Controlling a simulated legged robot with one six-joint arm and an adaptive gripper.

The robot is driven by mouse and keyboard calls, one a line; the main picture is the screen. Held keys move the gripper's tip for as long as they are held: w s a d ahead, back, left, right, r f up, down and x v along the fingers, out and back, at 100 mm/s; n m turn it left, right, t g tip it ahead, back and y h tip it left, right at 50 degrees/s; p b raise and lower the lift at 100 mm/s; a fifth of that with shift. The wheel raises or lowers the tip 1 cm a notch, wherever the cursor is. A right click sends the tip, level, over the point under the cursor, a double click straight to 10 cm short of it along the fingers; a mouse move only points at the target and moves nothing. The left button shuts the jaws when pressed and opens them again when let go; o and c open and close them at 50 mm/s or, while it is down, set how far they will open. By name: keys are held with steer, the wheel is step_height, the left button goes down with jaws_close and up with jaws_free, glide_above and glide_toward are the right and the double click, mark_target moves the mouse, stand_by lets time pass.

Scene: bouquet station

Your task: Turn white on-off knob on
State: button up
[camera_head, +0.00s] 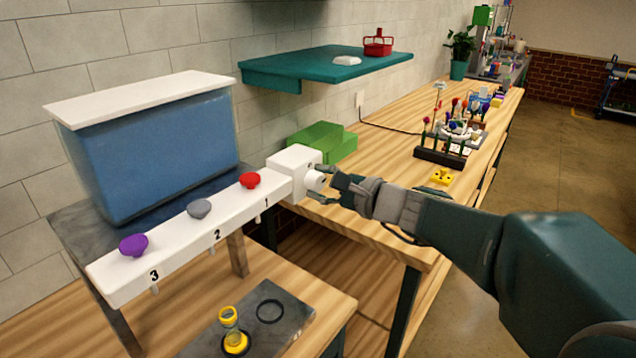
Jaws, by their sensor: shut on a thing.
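The white on-off knob (314,182) sits on the right end of a white box (291,168), which ends the long white bar. My gripper (322,184) reaches in from the right, with its fingers at the knob. It is shut on the knob, and the fingers partly cover it. The knob's exact angle is too small to tell. The white bar (130,283) carries a red knob (250,180), a grey knob (199,208) and a purple knob (133,244), above the numbers 1, 2 and 3.
A blue-filled tank (160,155) stands behind the bar. A green block (325,142) lies behind the white box. A teal shelf (300,70) hangs above. A small yellow-ringed vessel (230,325) stands on a dark plate (290,318) below. Flower holders (442,157) stand farther along the bench.

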steer(key=shift+d+f+m, duration=0.1)
steer(key=shift+f+m, duration=0.1)
steer(key=shift+m, duration=0.4)
steer(key=o, duration=1.1)
steer(key=shift+o, duration=0.2)
steer(key=v, duration=1.2)
steer(key=shift+w, duration=0.15)
